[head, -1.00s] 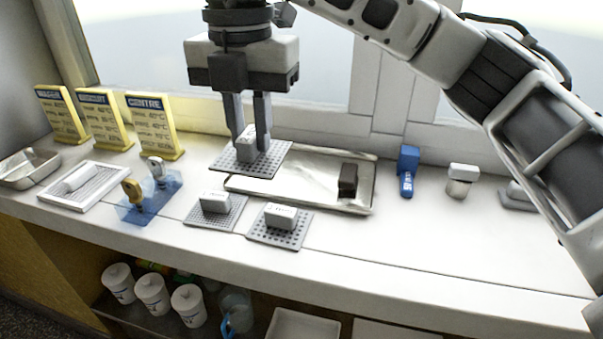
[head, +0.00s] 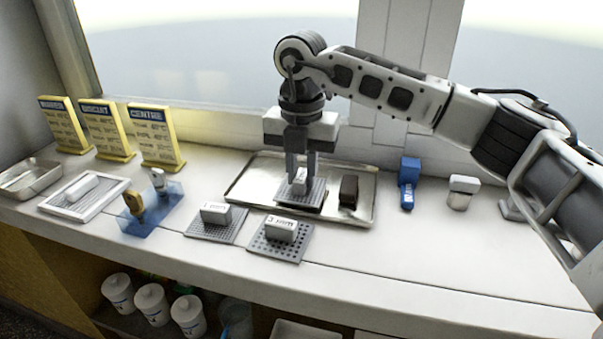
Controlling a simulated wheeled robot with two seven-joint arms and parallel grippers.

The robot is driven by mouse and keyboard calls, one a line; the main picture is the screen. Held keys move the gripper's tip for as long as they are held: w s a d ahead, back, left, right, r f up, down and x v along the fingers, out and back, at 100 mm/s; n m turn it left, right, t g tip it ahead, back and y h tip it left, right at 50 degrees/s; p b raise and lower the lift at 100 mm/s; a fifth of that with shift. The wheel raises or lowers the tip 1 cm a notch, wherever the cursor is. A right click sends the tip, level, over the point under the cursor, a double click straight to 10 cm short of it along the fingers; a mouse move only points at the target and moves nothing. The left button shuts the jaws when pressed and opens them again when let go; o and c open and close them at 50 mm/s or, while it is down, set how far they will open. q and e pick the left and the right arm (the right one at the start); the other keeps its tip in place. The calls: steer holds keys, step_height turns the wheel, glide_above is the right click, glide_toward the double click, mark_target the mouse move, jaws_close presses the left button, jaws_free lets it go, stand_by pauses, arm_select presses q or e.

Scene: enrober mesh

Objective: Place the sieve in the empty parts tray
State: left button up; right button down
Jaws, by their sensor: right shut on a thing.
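My right gripper (head: 301,180) is shut on the white block handle of a grey perforated sieve (head: 313,194). It holds this sieve over the middle of a large shallow metal tray (head: 248,184). A dark patch shows under the sieve's near edge; I cannot tell whether the sieve touches the tray. A dark brown block (head: 348,190) stands in the same tray to the right. Two more sieves with white block handles lie on the counter in front, one on the left (head: 217,226) and one marked "3 mm" (head: 281,240). My left gripper is not in view.
A small metal tray (head: 42,181) at far left looks empty. Near it are a white ribbed tray (head: 50,206), a blue mat (head: 135,224) with two upright tools, and yellow signs (head: 160,137). A blue device (head: 408,180) and a jar (head: 462,192) stand right.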

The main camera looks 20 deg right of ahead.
mark_target(302, 175)
steer(key=shift+f, duration=0.25)
steer(key=shift+f, duration=0.2)
steer(key=c, duration=1.3)
jaws_free()
steer(key=shift+r, duration=0.45)
step_height(302, 175, up, 12)
steer(key=shift+f+p, duration=0.25)
steer(key=shift+p, duration=0.2)
steer(key=shift+s, duration=0.1)
